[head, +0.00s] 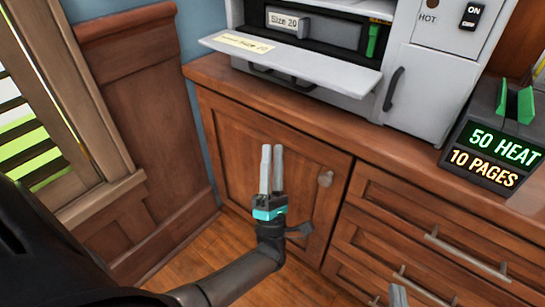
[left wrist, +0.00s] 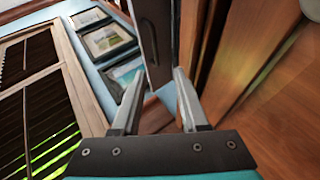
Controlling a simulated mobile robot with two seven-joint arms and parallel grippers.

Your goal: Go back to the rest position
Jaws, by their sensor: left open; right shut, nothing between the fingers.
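My left gripper (head: 271,150) stands in front of the wood cabinet door, its two grey fingers pointing up and parted by a narrow gap. Nothing is between them. In the left wrist view the same fingers (left wrist: 158,85) are apart and empty. My right gripper (head: 398,295) shows only as grey fingertips at the bottom edge of the head view, in front of the drawers. The fingertips are together and hold nothing; the rest of that gripper is out of frame.
A wood cabinet (head: 262,125) with drawers (head: 425,230) lies ahead. On its top stand a grey machine (head: 425,85) with an open flap (head: 300,62) and a sign reading "50 HEAT 10 PAGES" (head: 490,155). A shuttered window (head: 30,125) is left; wood floor shows below.

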